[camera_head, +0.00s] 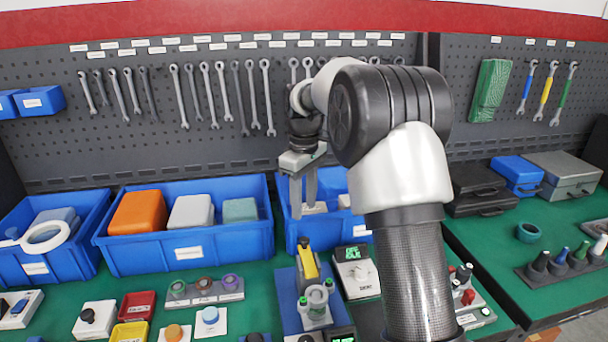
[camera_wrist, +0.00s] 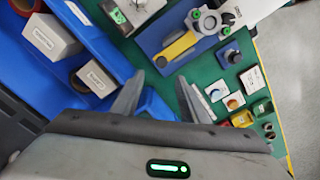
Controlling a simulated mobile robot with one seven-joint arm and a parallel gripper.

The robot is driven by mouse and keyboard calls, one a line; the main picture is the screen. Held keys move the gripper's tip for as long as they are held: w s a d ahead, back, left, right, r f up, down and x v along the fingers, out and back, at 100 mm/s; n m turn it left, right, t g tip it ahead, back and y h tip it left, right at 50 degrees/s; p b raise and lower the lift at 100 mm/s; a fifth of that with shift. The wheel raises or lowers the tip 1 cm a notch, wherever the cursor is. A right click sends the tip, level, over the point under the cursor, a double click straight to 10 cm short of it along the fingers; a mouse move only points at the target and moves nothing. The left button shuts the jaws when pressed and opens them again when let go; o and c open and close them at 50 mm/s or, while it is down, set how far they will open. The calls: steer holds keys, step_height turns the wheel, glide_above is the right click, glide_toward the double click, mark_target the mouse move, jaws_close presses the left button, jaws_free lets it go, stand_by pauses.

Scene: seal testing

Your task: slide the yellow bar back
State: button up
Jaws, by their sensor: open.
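The yellow bar (camera_head: 308,260) lies on a small device with a blue base (camera_head: 287,300), in front of the blue bins, with a grey round part (camera_head: 317,296) at its near end. The wrist view also shows the yellow bar (camera_wrist: 177,47), beyond my fingertips.
Blue bins (camera_head: 190,250) with boxes stand along the back of the green bench. A white device with a green display (camera_head: 356,272) stands close to the right of the bar's device. Coloured knobs and small trays (camera_head: 132,305) lie to the left. Wrenches hang on the pegboard behind.

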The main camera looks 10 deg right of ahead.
step_height(320, 180, up, 8)
steer(key=shift+p, duration=0.4)
steer(key=s+r+m+t+p, duration=0.3)
steer(key=s+r+m+p, duration=0.1)
steer(key=s+r, duration=0.95)
steer(key=s+f+m+t+p, duration=0.1)
steer(key=s+f+m, duration=0.1)
steer(key=s, duration=0.7)
steer(key=s+f+m+t+p, duration=0.1)
steer(key=s+f+m, duration=0.1)
steer(key=s, duration=0.8)
steer(key=shift+f+m+t+p, duration=0.3)
steer(key=shift+f+m+p, duration=0.1)
steer(key=shift+m, duration=0.1)
